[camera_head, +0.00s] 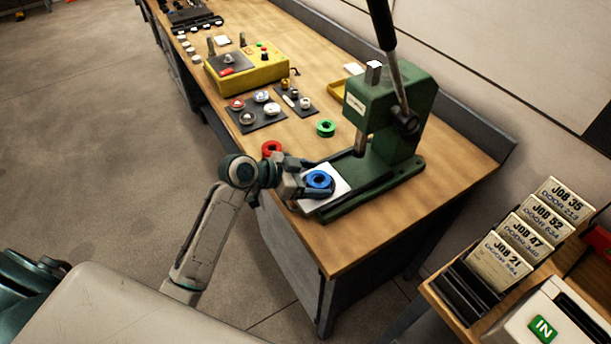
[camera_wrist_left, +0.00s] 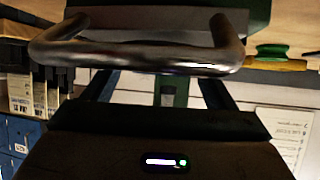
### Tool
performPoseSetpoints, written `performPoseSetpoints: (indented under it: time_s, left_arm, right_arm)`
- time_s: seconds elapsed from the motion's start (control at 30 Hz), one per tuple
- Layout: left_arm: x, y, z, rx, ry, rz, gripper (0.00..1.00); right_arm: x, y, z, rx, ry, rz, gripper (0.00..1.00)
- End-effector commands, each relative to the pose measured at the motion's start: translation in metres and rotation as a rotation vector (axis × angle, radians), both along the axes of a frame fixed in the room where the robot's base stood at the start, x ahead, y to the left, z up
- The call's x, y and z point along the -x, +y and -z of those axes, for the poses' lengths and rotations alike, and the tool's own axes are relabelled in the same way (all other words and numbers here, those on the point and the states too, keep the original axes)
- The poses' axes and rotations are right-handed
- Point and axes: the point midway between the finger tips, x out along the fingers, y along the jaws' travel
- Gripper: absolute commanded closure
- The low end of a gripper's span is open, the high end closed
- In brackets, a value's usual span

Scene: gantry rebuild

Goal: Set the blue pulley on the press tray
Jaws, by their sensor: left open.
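The blue pulley (camera_head: 319,180) appears to lie flat on the white press tray (camera_head: 338,190), at the foot of the green press (camera_head: 385,135). My left gripper (camera_head: 308,180) reaches in from the left at the pulley, its fingers open on either side of it. Whether a finger touches the pulley is too small to tell. In the left wrist view the two dark fingers (camera_wrist_left: 157,92) stand apart, and I cannot make out the pulley there. My right gripper is not in view.
A red pulley (camera_head: 271,148) and a green pulley (camera_head: 325,128) lie on the wooden bench (camera_head: 370,230). The press lever (camera_head: 392,65) rises above the press. A yellow control box (camera_head: 248,68) and dark parts mats stand farther back. Job cards (camera_head: 520,235) stand at the right.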

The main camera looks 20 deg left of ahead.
Motion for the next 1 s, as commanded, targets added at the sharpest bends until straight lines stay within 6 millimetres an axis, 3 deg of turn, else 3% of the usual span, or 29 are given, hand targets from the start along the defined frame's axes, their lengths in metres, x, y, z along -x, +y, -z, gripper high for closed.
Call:
performPoseSetpoints:
  time_s: [0.7, 1.0]
  left_arm:
    - [0.051, 0.061, -0.041, -0.006, -0.002, 0.001, 0.21]
    - [0.061, 0.07, -0.05, -0.001, 0.0, 0.0, 0.21]
  right_arm:
    - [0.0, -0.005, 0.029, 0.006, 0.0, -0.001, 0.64]
    - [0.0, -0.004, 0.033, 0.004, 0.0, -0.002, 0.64]
